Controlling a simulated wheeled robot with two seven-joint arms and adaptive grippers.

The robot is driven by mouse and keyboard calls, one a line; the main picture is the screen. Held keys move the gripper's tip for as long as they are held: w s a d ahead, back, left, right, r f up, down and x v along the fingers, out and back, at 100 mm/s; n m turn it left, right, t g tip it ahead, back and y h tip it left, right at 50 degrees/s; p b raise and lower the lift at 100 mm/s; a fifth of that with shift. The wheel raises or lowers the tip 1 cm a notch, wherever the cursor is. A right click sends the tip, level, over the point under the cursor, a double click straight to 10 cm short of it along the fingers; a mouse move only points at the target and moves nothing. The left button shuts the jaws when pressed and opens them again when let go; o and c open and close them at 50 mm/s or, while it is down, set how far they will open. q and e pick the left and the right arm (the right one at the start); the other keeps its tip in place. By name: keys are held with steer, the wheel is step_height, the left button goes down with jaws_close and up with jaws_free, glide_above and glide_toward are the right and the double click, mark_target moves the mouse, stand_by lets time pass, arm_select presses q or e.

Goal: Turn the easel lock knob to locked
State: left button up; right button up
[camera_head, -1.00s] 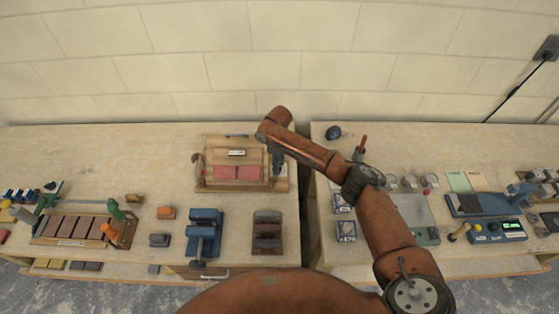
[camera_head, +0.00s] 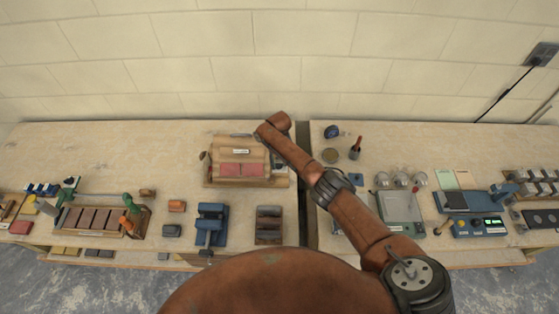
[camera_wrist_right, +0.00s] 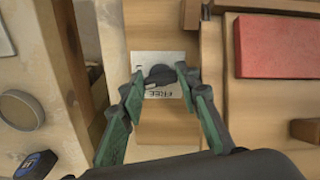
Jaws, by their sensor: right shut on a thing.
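The wooden easel (camera_head: 222,182) with reddish panels stands on the left bench near the wall; my right arm reaches its right end. In the right wrist view, the dark lock knob (camera_wrist_right: 161,74) sits on a white label (camera_wrist_right: 168,92) with the word FREE, seen upside down. My right gripper (camera_wrist_right: 162,79) has its green fingers on either side of the knob, shut on it. The other end of the label is mostly hidden by the knob and fingers. In the head view my arm hides the knob. My left gripper is not in view.
A gap separates the left bench from the right bench (camera_head: 450,150). A blue clamp-like tool (camera_head: 210,225) and a dark-topped block (camera_head: 269,225) stand in front of the easel.

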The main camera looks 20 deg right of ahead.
steer(key=shift+w+r+m+p, duration=0.15)
steer(key=shift+m+p, duration=0.35)
steer(key=shift+m, duration=1)
steer(key=shift+d+r, duration=0.1)
